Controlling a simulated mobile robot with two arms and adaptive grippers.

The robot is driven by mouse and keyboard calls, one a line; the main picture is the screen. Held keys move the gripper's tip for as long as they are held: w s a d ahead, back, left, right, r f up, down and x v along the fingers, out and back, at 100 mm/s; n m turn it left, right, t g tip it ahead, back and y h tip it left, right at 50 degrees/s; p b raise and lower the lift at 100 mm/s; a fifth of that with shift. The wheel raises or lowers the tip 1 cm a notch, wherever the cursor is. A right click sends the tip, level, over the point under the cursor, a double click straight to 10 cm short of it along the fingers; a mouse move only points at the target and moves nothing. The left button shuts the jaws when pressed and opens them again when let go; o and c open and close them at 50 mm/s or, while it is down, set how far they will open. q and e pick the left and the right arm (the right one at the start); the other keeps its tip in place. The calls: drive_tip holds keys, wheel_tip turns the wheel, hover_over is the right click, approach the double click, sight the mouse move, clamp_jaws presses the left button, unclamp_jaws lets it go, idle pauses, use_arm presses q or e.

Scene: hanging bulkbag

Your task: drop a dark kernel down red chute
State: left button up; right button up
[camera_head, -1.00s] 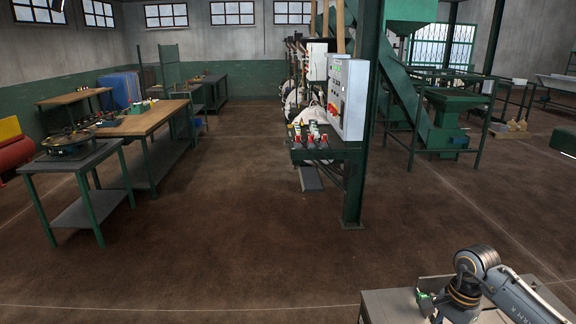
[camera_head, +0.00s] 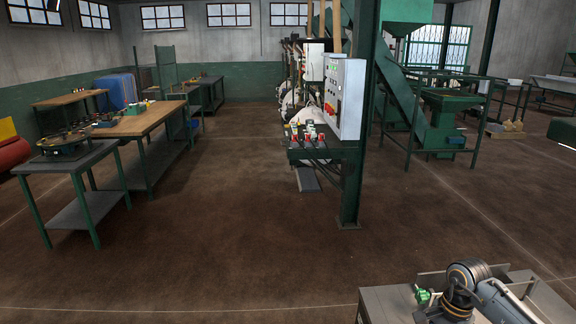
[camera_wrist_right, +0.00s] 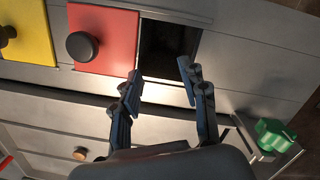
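In the right wrist view my right gripper (camera_wrist_right: 161,75) is open, its two dark fingers apart with nothing visible between them. Its fingertips are over or near a dark square opening (camera_wrist_right: 165,50), whose inside is too dark to make out. A red panel (camera_wrist_right: 108,25) with a round black knob (camera_wrist_right: 82,46) sits directly left of the opening. I cannot make out a dark kernel in any view. In the head view my right arm shows at the bottom right, but its fingers are not discernible. My left gripper is not in view.
In the right wrist view a yellow panel (camera_wrist_right: 30,35) with a dark knob is left of the red one. A green knob (camera_wrist_right: 275,134) is at right and a small brown round thing (camera_wrist_right: 80,153) lower left. In the head view, a wooden-topped bench (camera_head: 150,122) stands left; the central floor is clear.

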wheel_tip(320, 180, up, 12)
drive_tip(key=d, duration=0.1)
drive_tip(key=shift+w, duration=0.4)
drive_tip(key=shift+d+f, duration=0.1)
drive_tip(key=shift+f, duration=0.05)
